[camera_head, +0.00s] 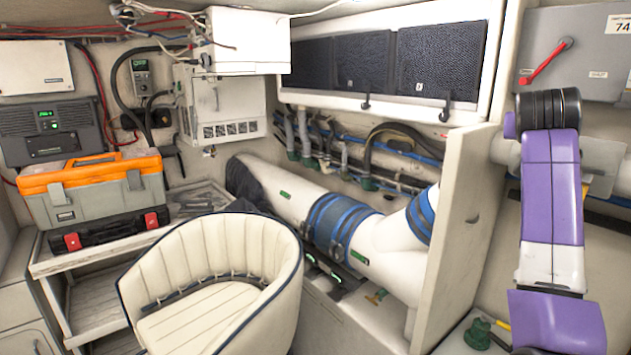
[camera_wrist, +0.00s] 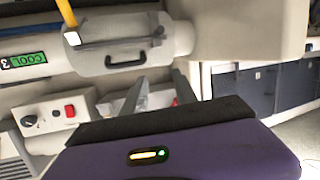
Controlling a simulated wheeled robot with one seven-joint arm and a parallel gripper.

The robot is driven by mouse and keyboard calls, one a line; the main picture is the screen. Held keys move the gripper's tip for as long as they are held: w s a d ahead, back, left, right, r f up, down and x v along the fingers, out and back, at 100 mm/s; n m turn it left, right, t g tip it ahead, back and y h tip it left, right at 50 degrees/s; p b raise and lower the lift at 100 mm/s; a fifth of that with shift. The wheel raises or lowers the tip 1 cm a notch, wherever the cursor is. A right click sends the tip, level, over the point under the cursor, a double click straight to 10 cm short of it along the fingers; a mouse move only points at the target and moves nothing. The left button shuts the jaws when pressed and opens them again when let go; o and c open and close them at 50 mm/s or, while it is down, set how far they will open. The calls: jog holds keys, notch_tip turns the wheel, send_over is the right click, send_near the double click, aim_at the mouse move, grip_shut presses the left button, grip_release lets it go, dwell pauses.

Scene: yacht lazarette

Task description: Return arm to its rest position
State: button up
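My arm (camera_head: 552,200), with purple and white links, stands upright at the right of the head view. Its black ringed joint is at the top, in front of the grey wall box. My gripper cannot be made out in the head view. In the wrist view, the two grey fingers of my gripper (camera_wrist: 157,92) reach out past the dark edge of my purple wrist housing. The fingers are apart, and I see nothing held between them. A pale case with a dark handle (camera_wrist: 125,62) is beyond the fingertips; the distance to it is unclear.
A grey box with a red lever (camera_head: 575,60) is close behind my arm's top. A cream partition (camera_head: 465,225) stands left of the arm. A cream seat (camera_head: 215,285) is at front centre. An orange-lidded toolbox (camera_head: 95,195) sits on the left bench.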

jog(key=s+a+f+n+t+y, duration=0.1)
jog(key=s+a+f+n+t, duration=0.15)
jog(key=f, duration=0.55)
jog(key=s+a+f+n+t+y, duration=0.15)
jog(key=a+f, duration=0.25)
jog(key=f, duration=0.4)
jog(key=s+a+f+n+t+y+b, duration=0.25)
jog(key=s+a+f, duration=0.65)
jog(key=s+f, duration=0.45)
jog(key=s+a+f+g+y, duration=0.1)
jog(key=s+a+f, duration=0.2)
jog(key=s, duration=1.1)
jog(key=s+a+f+g+y+b, duration=0.1)
jog(key=s+a+f, duration=0.3)
jog(key=s, duration=1.1)
jog(key=s+a+f+g+y+b, duration=0.1)
jog(key=s+a+f+g+y, duration=0.1)
jog(key=s+f, duration=0.6)
jog(key=s+a, duration=0.1)
jog(key=s, duration=0.6)
jog(key=shift+a, duration=0.25)
